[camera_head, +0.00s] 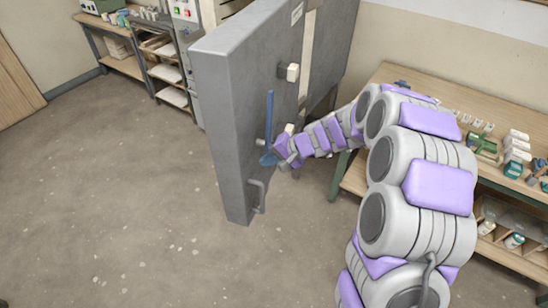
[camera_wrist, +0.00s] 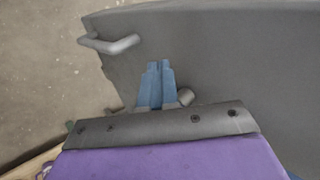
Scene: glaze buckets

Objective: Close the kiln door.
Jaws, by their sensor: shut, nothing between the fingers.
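The kiln door (camera_head: 222,110) is a thick grey slab standing open, its near edge jutting towards me. A grey bracket handle (camera_head: 258,195) sits low on its right face; it also shows at the upper left of the wrist view (camera_wrist: 112,44). A blue upright bar (camera_head: 269,115) is seen against the same face. My gripper (camera_head: 268,159) is at that face, above and beside the bracket handle. In the wrist view its blue fingers (camera_wrist: 157,84) are together and empty, over the door, beside a short grey peg (camera_wrist: 186,96). I cannot tell if they touch the door.
A wooden workbench (camera_head: 400,76) with small jars and bottles stands at the right, close to my arm. A shelf unit (camera_head: 165,62) and another bench (camera_head: 122,64) stand at the back left. The speckled floor (camera_head: 130,200) left of the door is clear.

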